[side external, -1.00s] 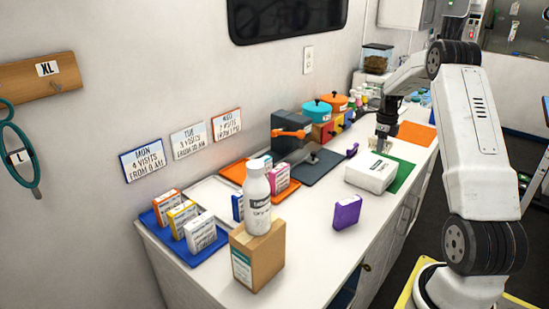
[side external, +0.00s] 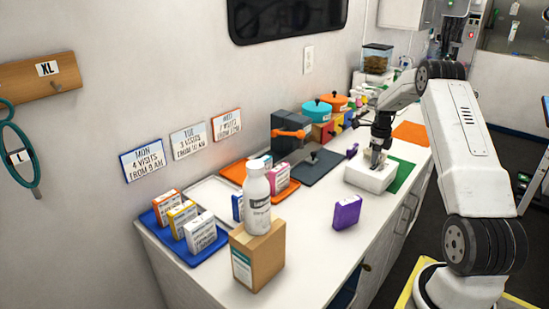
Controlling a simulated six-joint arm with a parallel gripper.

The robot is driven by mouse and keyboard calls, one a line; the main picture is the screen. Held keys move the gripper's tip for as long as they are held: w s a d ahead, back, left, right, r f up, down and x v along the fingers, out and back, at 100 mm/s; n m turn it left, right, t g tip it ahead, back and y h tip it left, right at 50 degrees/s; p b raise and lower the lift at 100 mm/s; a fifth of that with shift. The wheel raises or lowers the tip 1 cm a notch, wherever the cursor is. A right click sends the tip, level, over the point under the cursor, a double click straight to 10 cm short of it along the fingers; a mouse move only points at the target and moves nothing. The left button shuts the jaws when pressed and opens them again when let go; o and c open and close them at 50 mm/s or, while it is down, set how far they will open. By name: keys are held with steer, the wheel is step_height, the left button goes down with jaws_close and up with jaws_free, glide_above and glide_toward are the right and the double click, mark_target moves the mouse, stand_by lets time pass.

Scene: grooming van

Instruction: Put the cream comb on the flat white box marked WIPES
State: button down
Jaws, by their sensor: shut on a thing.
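The flat white box (side external: 364,180) stands on the counter at the right of the middle, partly on a green mat. My gripper (side external: 377,162) is directly over its top, pointing down, and hides the lettering there. The gripper is shut on the cream comb, of which only a small pale part shows at the fingertips. I cannot tell whether the comb touches the box top.
A purple box (side external: 346,212) stands in front of the white box. A dark mat (side external: 312,168) lies to its left, and an orange mat (side external: 414,133) lies farther back. A white bottle (side external: 257,200) stands on a cardboard box (side external: 258,258) nearer the camera.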

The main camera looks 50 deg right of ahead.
steer(key=shift+f, duration=0.2)
steer(key=c, duration=0.5)
jaws_free()
steer(key=shift+r, duration=0.15)
step_height(320, 180, up, 12)
stand_by(0.4)
stand_by(0.5)
